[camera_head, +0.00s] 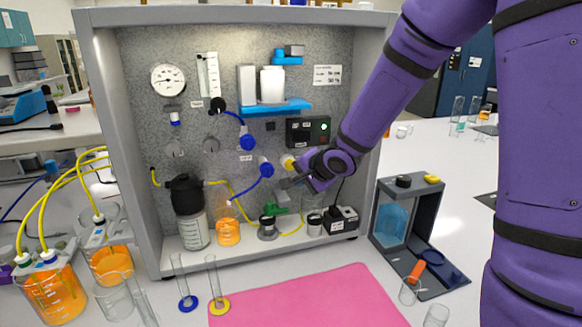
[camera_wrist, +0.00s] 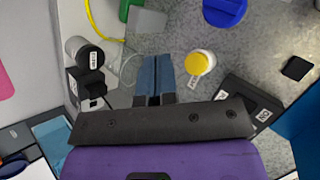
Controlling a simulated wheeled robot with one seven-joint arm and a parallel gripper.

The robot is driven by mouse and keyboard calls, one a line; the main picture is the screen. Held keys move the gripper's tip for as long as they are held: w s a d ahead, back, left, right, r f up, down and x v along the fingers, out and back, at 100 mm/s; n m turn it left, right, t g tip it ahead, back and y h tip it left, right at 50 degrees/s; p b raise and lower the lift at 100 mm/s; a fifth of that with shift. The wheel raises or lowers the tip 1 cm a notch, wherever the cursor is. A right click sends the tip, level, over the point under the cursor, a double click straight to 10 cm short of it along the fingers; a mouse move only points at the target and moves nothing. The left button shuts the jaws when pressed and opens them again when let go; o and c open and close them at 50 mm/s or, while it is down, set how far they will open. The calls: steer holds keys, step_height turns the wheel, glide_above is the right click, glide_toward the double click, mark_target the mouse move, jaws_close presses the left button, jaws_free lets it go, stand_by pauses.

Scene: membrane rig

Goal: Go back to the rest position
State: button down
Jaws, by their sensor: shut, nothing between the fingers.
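My gripper (camera_head: 286,184) is in front of the grey rig panel, at the end of my purple arm coming from the upper right. In the wrist view my gripper's two blue-grey fingers (camera_wrist: 153,78) lie together with nothing between them. A yellow-capped knob (camera_head: 288,163) is just above the fingers in the head view; the yellow knob (camera_wrist: 200,63) also shows beside them in the wrist view, apart from them. A green valve (camera_head: 275,209) sits below the gripper. No marker of the rest position is visible.
The rig frame (camera_head: 371,95) surrounds the panel. A black box with a green light (camera_head: 308,131) and a blue knob (camera_head: 266,168) are near the gripper. A dark open stand (camera_head: 412,215) stands at right. Beakers (camera_head: 55,290) stand at left. A pink mat (camera_head: 310,300) lies clear in front.

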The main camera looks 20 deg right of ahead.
stand_by(0.3)
steer(key=s+d+r+n+h, duration=0.5)
steer(key=s+d+r, duration=0.2)
steer(key=s+r, duration=0.5)
steer(key=s+r+n+g, duration=0.2)
steer(key=s+n, duration=0.1)
steer(key=s, duration=0.7)
steer(key=s+r+n+g+y, duration=0.1)
steer(key=s+r+n, duration=0.1)
steer(key=s, duration=0.9)
steer(key=shift+d+n+g, duration=0.15)
steer(key=shift+n+g, duration=0.25)
steer(key=shift+n, duration=0.1)
steer(key=shift+w+r, duration=0.1)
